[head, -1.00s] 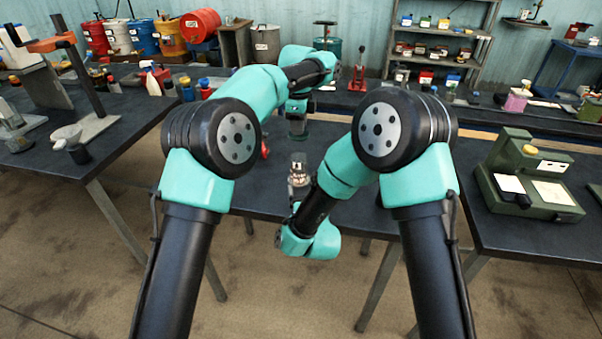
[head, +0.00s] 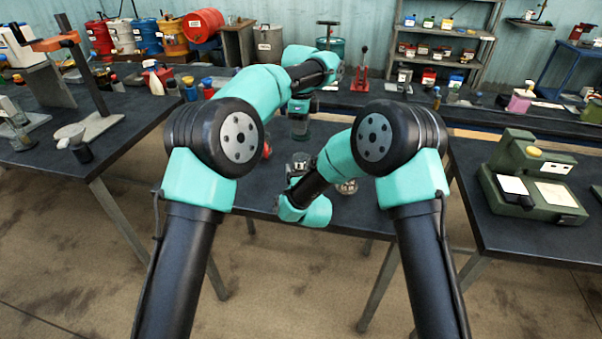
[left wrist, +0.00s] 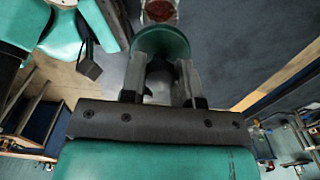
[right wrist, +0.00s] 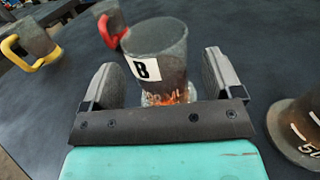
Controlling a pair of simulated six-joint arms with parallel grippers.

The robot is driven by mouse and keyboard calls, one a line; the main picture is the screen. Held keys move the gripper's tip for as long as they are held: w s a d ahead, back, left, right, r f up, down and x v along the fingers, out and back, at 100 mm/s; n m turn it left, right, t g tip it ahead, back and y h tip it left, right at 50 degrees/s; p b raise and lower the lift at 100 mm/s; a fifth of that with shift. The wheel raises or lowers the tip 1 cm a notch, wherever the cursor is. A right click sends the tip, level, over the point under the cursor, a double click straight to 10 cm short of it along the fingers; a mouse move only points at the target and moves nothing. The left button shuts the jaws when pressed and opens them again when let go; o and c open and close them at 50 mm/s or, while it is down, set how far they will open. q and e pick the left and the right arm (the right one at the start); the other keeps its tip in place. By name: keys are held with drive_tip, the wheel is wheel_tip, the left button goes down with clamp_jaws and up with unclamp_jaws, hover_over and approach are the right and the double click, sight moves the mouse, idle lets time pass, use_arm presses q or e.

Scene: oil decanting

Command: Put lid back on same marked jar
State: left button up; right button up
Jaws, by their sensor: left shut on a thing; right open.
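A cylindrical jar marked B (right wrist: 172,50) stands upright in the right wrist view, with orange colour and printed figures low on its side. My right gripper (right wrist: 162,64) is open, with one finger on each side of this jar and a visible gap. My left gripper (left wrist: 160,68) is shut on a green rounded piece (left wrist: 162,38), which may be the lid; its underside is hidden. In the left wrist view, a vessel with red contents (left wrist: 158,11) lies just beyond the held piece. In the head view, my left gripper (head: 300,118) is above the table.
A red-handled mug (right wrist: 119,17) and a yellow-handled mug (right wrist: 38,40) stand behind the jar. A glass with a 50 mark (right wrist: 297,125) is close at the right. A green machine (head: 530,180) stands on the right-hand table. Dark tabletop (right wrist: 65,105) is bare at the left.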

sight(301, 139)
drive_tip(key=shift+w+a, duration=0.15)
drive_tip(key=shift+w, duration=0.85)
drive_tip(key=c, duration=1.4)
use_arm(q)
drive_tip(key=shift+f, duration=2.5)
